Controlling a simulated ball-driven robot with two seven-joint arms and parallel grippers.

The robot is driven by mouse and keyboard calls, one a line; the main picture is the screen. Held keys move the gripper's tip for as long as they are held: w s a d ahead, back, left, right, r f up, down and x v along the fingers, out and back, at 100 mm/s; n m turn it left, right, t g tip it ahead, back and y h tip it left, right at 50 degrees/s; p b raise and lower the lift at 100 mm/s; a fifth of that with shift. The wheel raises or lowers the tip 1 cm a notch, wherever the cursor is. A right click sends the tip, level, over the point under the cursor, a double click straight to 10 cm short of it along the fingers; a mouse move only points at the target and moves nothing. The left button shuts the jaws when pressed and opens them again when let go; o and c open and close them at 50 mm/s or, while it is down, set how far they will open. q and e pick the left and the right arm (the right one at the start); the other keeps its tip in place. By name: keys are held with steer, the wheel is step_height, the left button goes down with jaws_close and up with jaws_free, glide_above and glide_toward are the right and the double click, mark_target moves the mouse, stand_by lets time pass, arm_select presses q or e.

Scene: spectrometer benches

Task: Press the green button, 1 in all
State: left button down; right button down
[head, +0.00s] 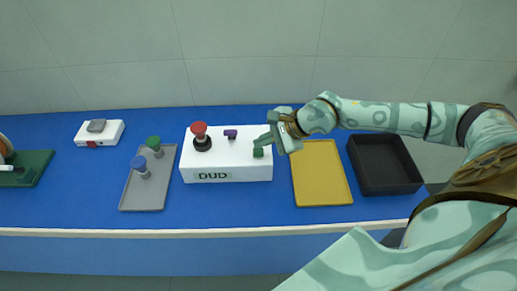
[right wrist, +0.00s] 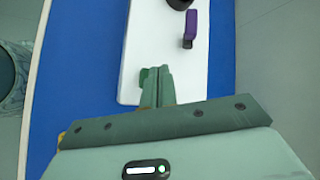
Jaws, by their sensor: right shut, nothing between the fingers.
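A white box (head: 226,171) labelled "DUD" stands on the blue bench. The green button (head: 258,152) is at the right end of its top, partly covered by my right gripper. My right gripper (head: 264,142) is shut and empty, with its fingertips right at the button from above. In the right wrist view the closed fingers (right wrist: 157,86) point at the box, and a bit of the green button (right wrist: 144,76) shows just left of them. I cannot tell whether they touch or whether the button is pressed down. My left gripper is not in view.
The box also bears a red mushroom button (head: 199,129) and a purple switch (head: 230,133), also in the right wrist view (right wrist: 190,28). A grey tray (head: 143,201) with green and blue knobbed pieces lies left. A yellow tray (head: 321,180) and black bin (head: 385,178) are right.

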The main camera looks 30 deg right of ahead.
mark_target(263, 151)
steer(key=shift+r+p, duration=1.8)
steer(key=shift+r, duration=0.75)
steer(key=shift+f, duration=0.1)
